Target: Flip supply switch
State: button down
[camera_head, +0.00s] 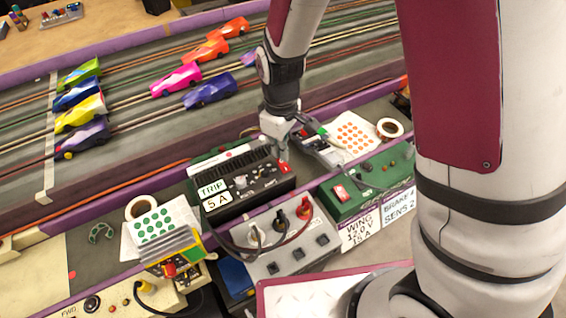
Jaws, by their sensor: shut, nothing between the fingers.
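A black supply box (245,192) with a finned top and a label reading "TRIP 5 A" (213,193) stands in the middle of the bench. A small red switch (285,168) sits at the right end of its sloped front, and a dark knob and other small controls are beside it. My gripper (284,155) points down at this right end, with its shut, empty fingertips just above the red switch. I cannot tell whether they touch it. The switch's exact position is too small to read.
A green box (368,181) with a red rocker (341,192) stands to the right. A grey panel (285,262) with plugged cables is in front. A handheld device (318,148) lies close right of my gripper. Slot cars and track (120,135) lie behind.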

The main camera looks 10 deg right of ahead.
jog(key=shift+f+b, duration=0.75)
jog(key=shift+f, duration=0.4)
dwell(1.0)
jog(key=shift+r, duration=0.1)
jog(key=shift+r+p, duration=2.4)
jog(key=shift+r, duration=1)
jog(key=shift+r, duration=0.2)
jog(key=s+d+r+m+t+p, duration=0.1)
jog(key=s+d+r+m, duration=0.25)
jog(key=r, duration=0.65)
jog(key=s+d+r+m+t+p, duration=0.15)
jog(key=s+d+r, duration=0.35)
jog(key=r, duration=0.5)
jog(key=s+d+r+m+t+p, duration=0.1)
jog(key=s+d+r+m, duration=0.1)
jog(key=s, duration=0.5)
jog(key=s+d+r+m+p, duration=0.1)
jog(key=s+d+r+m, duration=0.2)
jog(key=s+r, duration=0.3)
jog(key=shift+s+d+r+m+t, duration=0.2)
jog(key=shift+s+d+m+t, duration=0.15)
jog(key=shift+s+d, duration=0.45)
